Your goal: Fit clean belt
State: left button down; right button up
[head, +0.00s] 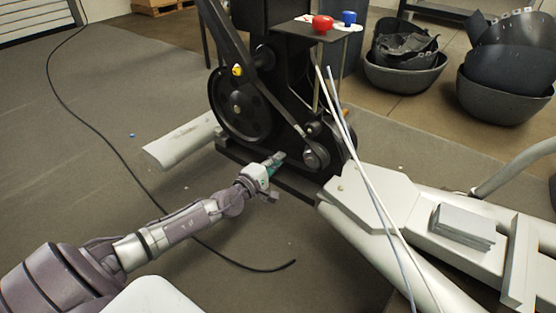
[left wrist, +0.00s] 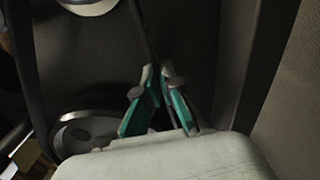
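The black exercise machine stands upright at the top centre of the head view, with a large black flywheel (head: 238,112) and a smaller pulley (head: 316,156) at its lower right. A black belt (head: 290,122) runs down toward the small pulley. My left gripper (head: 277,160) is low at the machine's base, below and between the two wheels. In the left wrist view, my left gripper's green-sided fingers (left wrist: 158,72) meet at the tips. A thin dark strip, which looks like the belt (left wrist: 143,28), runs down between them. My right gripper is out of view.
Red and blue knobs (head: 322,22) sit on the machine's top plate. White machine arms and a rail (head: 440,235) fill the right. Dark bins (head: 505,95) stand at the back right. A black cable (head: 80,120) crosses the otherwise fairly clear floor on the left.

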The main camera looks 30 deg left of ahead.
pick_arm(q)
jog(key=shift+w, duration=0.45)
dwell(0.9)
jog(key=c, duration=1.2)
grip_release()
jog(key=shift+c, duration=0.2)
jog(key=s, duration=1.2)
jog(key=shift+a, duration=0.4)
